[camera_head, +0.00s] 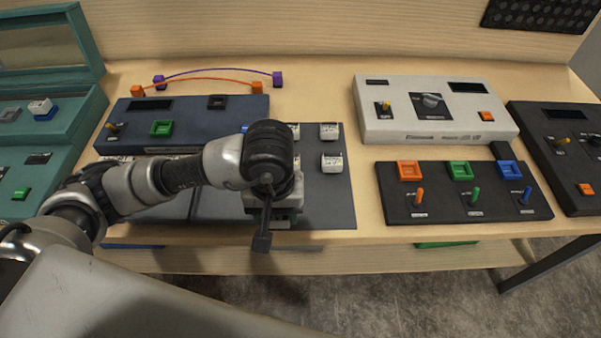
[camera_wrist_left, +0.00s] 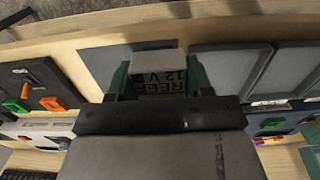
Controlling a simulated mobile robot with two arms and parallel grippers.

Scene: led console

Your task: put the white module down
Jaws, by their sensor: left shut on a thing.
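My left gripper (camera_head: 268,215) points down over the front part of a dark grey mat (camera_head: 330,205) on the wooden table. In the left wrist view its green-sided fingers (camera_wrist_left: 159,80) are shut on a white module (camera_wrist_left: 160,72) with dark lettering that includes "12 V". The head view shows the module only partly, below the wrist. I cannot tell whether it touches the mat. Other white modules (camera_head: 332,163) and (camera_head: 329,131) stand on the mat to the right and behind. My right gripper is not in view.
A dark blue console (camera_head: 190,115) stands at the back left and a teal case (camera_head: 60,150) at the far left. A white console (camera_head: 440,115) and a dark switch panel (camera_head: 440,208) stand to the right. The mat's front right area is bare.

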